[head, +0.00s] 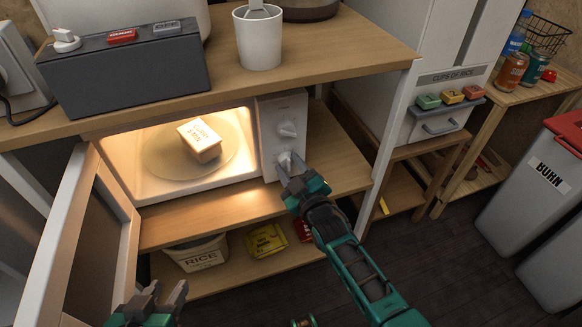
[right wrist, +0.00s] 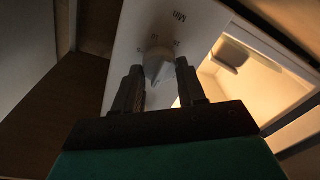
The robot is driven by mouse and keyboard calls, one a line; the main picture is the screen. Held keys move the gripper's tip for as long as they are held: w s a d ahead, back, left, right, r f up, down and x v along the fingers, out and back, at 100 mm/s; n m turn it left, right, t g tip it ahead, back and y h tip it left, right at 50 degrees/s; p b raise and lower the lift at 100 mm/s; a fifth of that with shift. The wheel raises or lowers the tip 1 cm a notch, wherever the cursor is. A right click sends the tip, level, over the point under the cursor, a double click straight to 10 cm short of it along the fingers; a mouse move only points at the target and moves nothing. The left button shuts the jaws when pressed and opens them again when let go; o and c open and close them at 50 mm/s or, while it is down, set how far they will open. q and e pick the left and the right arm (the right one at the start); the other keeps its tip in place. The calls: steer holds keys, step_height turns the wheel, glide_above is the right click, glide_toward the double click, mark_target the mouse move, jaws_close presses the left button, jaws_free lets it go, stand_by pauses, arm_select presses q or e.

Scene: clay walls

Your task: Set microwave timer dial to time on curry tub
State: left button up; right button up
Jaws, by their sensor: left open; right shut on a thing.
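The white microwave (head: 278,110) stands on the shelf under the counter, lit inside, its door (head: 110,225) swung open to the left. The curry tub (head: 203,145) sits inside on the turntable; its lid has print, but the number is too small to read surely. The control panel has an upper dial (head: 288,128) and a lower timer dial (head: 284,157). My right gripper (head: 293,168) is shut on the lower dial. In the right wrist view the pointed timer dial (right wrist: 157,66) is between the fingers, near "Min" markings. My left gripper (head: 167,292) is open and empty, low beside the door.
The counter above holds a dark grey box (head: 130,75) and a white cup (head: 258,42). A rice container (head: 200,254) and a yellow packet (head: 266,240) are on the shelf below. A bin marked BUHN (head: 540,190) stands at the right. Floor is free before the shelves.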

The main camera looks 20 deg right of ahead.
steer(key=m+p, duration=0.1)
steer(key=m, duration=0.3)
steer(key=shift+m, duration=0.3)
steer(key=m, duration=0.4)
steer(key=shift+m+t, duration=0.3)
steer(key=shift+m, duration=0.1)
steer(key=m, duration=0.5)
steer(key=shift+d+f+m+h, duration=0.1)
steer(key=shift+m+h, duration=0.3)
steer(key=m, duration=0.4)
steer(key=shift+m+b, duration=0.3)
steer(key=shift+b, duration=0.1)
arm_select(q)
steer(key=shift+s, duration=0.1)
arm_select(e)
steer(key=shift+m+h, duration=0.3)
steer(key=shift+m, duration=0.1)
